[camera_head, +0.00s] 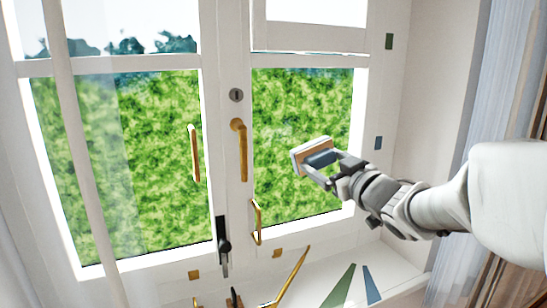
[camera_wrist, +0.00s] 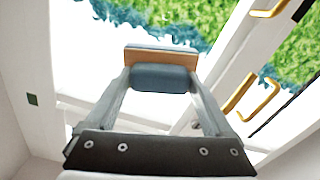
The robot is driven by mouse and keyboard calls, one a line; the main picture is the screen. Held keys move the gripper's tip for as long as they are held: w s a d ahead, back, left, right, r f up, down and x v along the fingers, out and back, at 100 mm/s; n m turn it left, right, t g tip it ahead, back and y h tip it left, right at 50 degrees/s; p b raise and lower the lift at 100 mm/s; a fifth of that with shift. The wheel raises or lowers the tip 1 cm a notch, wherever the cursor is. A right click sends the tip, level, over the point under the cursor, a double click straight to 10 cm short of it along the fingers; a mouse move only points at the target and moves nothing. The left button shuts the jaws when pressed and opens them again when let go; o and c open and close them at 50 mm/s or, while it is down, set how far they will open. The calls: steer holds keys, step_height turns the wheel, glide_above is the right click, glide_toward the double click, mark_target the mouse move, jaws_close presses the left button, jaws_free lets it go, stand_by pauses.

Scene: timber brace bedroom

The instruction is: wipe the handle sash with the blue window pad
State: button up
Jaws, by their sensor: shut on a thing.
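The window pad (camera_head: 309,150) has a blue grip, a tan backing and a pale face. My gripper (camera_head: 322,166) is shut on its blue grip, with one finger on each side. In the wrist view the pad (camera_wrist: 161,55) sits across the fingertips. In the head view it is in front of the right-hand pane, its pale face turned toward the window. I cannot tell whether it touches the glass. A brass lever handle (camera_head: 241,150) is on the upright beside the right sash (camera_head: 300,110). The left sash (camera_head: 120,160) carries a tall brass pull (camera_head: 195,154).
A smaller brass pull (camera_head: 257,221) is low by the right pane. A black handle (camera_head: 223,245) is at the bottom centre. Below, the sill (camera_head: 320,270) holds a slanting brass rod (camera_head: 292,275) and green and blue strips. A pale curtain (camera_head: 488,90) hangs at right.

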mark_target(316, 150)
steer(key=shift+w+a+r+p, duration=0.15)
steer(key=shift+w+a+r, duration=0.2)
steer(key=shift+w, duration=0.65)
steer(key=shift+w+a+r+p, duration=0.1)
steer(key=shift+w+a+r, duration=0.15)
steer(key=shift+w, duration=0.75)
steer(key=shift+w+a+r+p, duration=0.15)
steer(key=shift+w+a+r, duration=0.2)
steer(key=shift+w, duration=0.65)
steer(key=shift+w+a, duration=0.15)
steer(key=shift+w, duration=0.1)
steer(key=shift+x, duration=1)
steer(key=d+p, duration=0.1)
steer(key=d, duration=0.1)
steer(key=w+d+p, duration=0.1)
steer(key=shift+w+d, duration=0.15)
steer(key=shift+d, duration=0.25)
steer(key=shift+a, duration=0.1)
